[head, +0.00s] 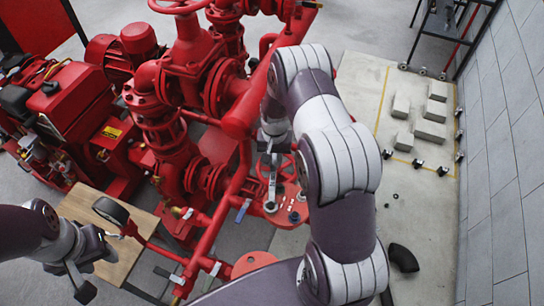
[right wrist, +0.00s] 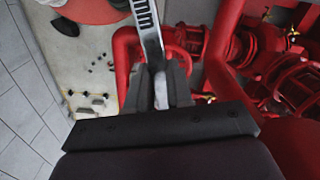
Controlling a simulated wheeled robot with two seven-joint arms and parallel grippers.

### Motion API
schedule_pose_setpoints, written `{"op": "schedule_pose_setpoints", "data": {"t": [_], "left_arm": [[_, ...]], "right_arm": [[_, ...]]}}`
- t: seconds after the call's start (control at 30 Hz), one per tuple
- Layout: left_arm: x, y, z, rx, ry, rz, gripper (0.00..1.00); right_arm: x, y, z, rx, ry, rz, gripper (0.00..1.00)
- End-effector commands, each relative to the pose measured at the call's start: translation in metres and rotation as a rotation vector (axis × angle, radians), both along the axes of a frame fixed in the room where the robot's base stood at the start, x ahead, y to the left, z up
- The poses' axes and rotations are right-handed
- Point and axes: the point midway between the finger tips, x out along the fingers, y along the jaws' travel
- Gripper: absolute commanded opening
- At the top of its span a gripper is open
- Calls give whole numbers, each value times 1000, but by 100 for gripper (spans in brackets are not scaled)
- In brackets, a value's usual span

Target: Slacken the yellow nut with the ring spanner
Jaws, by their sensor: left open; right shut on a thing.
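My right gripper (head: 271,160) points down over the red pipework in the middle of the head view. It is shut on the silver ring spanner (head: 271,190), whose ring end lies over a red flange plate (head: 283,216) with bolts or nuts. In the right wrist view the jaws (right wrist: 161,85) grip the spanner (right wrist: 149,28), which runs out of the top edge, so its ring end is hidden there. I cannot pick out the yellow nut, nor tell whether the ring is around one. My left gripper (head: 94,273) is open and empty at the lower left.
Red pumps and pipes (head: 190,50) fill the left and middle. A wooden top (head: 135,220) stands beside my left gripper. White blocks (head: 430,130) and small dark parts lie on the pale floor at right. A black elbow (head: 403,258) lies nearer. A grey wall (head: 505,150) bounds the right.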

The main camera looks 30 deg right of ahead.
Motion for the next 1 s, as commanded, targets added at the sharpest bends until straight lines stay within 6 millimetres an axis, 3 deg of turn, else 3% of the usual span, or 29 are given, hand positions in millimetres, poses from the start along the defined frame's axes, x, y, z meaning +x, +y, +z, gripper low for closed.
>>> {"op": "schedule_pose_setpoints", "data": {"t": [0.57,1.0], "left_arm": [[0,0,32,0,0,0,43],[0,0,33,0,0,0,43]], "right_arm": [[1,0,44,-1,-3,-1,0],[1,5,46,0,-2,27,0]]}}
